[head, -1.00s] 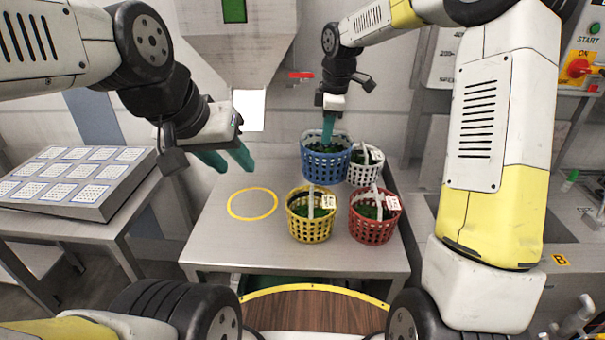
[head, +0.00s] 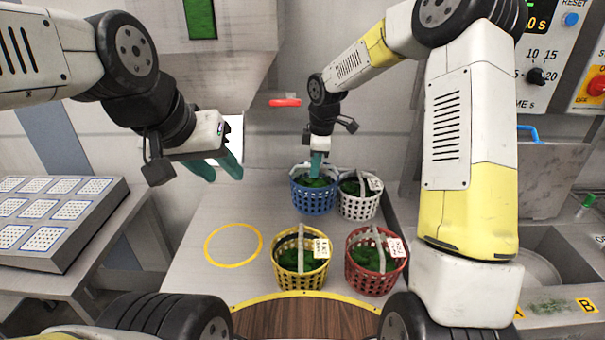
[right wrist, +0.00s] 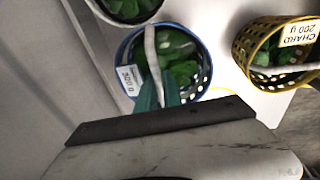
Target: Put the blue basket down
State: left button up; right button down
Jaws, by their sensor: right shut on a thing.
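The blue basket (head: 313,201) holds greens and stands upright at the back of the steel table (head: 205,285), close beside the white basket (head: 357,207). It looks to be at table level, but its underside contact is hard to see. My right gripper (head: 316,165) is above it, pointing down, shut on its pale handle. The right wrist view shows the blue basket (right wrist: 207,77) with its handle between the teal fingers. My left gripper (head: 218,168) is open and empty, in the air over the table's left part.
A yellow basket (head: 301,279) and a red basket (head: 376,279), both with greens, stand at the front. A yellow ring mark (head: 208,246) on the left of the table is empty. A tray panel (head: 75,215) lies far left; a sink is at right.

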aim_at(304, 179)
notch_tip(304, 179, down, 5)
jog(key=shift+r, duration=0.15)
jog(key=w+a, duration=0.2)
jog(key=a, duration=0.1)
jog(key=shift+w+a, duration=0.15)
jog(key=shift+w, duration=0.1)
jog(key=shift+f, duration=0.65)
jog(key=c, duration=1.5)
grip_release()
jog(key=shift+s, duration=0.1)
